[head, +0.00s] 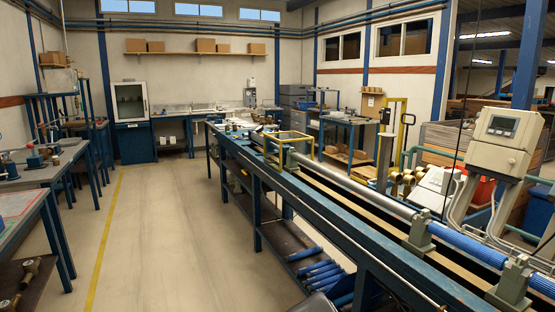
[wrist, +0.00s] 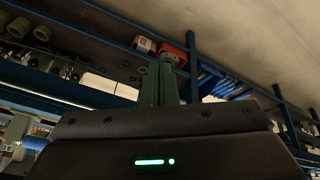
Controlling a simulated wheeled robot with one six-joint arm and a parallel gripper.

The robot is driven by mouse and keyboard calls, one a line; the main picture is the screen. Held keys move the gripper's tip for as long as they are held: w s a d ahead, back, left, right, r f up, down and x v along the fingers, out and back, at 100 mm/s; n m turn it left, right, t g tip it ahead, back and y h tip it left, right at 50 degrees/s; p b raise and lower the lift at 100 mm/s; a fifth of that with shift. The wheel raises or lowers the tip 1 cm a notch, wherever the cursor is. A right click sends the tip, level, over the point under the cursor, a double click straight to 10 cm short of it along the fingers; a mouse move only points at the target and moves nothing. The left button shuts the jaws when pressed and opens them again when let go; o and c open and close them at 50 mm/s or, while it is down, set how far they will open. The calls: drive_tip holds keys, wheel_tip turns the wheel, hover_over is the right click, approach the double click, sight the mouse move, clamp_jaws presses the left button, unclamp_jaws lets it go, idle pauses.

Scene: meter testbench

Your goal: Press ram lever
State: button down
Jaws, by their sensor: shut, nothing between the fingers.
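My gripper (wrist: 160,72) shows in the wrist view with its two green fingers together and nothing between them. Beyond the fingertips are a red object (wrist: 172,48) and a small grey metal piece, apart or touching I cannot tell. I cannot pick out the ram lever for certain in either view. In the head view the long blue test bench (head: 330,208) runs from the middle to the lower right, carrying a grey pipe (head: 365,192) and a blue pipe section (head: 470,245). My gripper does not show clearly in the head view.
A yellow frame (head: 290,146) stands on the bench's far part. A grey meter display box (head: 503,138) stands at the right. Blue pipes (head: 318,268) lie on the bench's lower shelf. Work tables (head: 45,172) line the left. The floor aisle (head: 165,225) between is clear.

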drive_tip(key=w+a+r+m+t+y, duration=0.1)
drive_tip(key=w+r+m+t, duration=0.3)
drive_tip(key=w, duration=0.7)
drive_tip(key=w+a+r+m+t+y, duration=0.25)
drive_tip(key=w+m+t, duration=0.25)
drive_tip(key=w, duration=0.7)
drive_tip(key=w+d+r+m+g+h, duration=0.1)
drive_tip(key=w+d+r+m+h, duration=0.1)
drive_tip(key=d+m+h, duration=0.4)
drive_tip(key=w+d+r+m+h+p, duration=0.1)
drive_tip(key=w+d+r+m+h, duration=0.2)
drive_tip(key=d+m+h, duration=0.4)
drive_tip(key=d+m, duration=0.2)
drive_tip(key=m, duration=0.1)
drive_tip(key=shift+w+d+g, duration=0.2)
drive_tip(key=shift+w+g, duration=0.05)
drive_tip(key=shift+g, duration=0.15)
drive_tip(key=shift+w+a, duration=0.1)
